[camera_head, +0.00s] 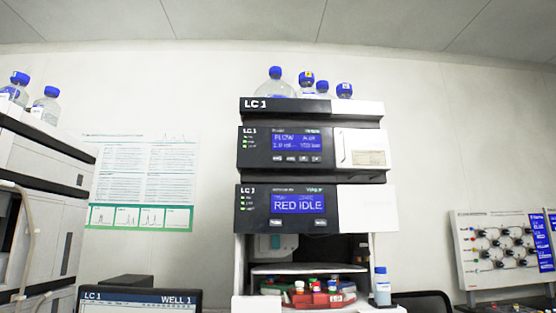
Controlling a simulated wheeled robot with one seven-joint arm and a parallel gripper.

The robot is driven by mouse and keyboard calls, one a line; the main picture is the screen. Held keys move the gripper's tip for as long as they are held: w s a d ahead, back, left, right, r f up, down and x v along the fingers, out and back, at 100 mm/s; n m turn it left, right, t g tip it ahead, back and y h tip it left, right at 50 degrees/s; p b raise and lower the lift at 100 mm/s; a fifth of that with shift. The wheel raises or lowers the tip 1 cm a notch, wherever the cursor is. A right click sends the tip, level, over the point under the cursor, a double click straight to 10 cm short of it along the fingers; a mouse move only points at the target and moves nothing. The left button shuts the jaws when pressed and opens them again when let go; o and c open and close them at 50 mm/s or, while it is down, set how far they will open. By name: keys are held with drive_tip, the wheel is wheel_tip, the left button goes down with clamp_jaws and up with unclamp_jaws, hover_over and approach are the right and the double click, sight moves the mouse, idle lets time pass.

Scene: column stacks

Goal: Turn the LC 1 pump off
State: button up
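The LC 1 stack stands in the middle of the head view. Its upper module, the LC 1 pump (258,161), has a blue display (296,142) that reads FLOW with smaller, blurred text. A row of small buttons (297,159) sits under the display, and small green lights show at its left. My gripper is not in view.
Bottles with blue caps (276,86) stand on top of the stack. Below are an open bay with coloured vials (318,288) and a bottle (382,287). A monitor (140,299) is at lower left, another stack (40,190) at left, a valve panel (497,247) at right.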

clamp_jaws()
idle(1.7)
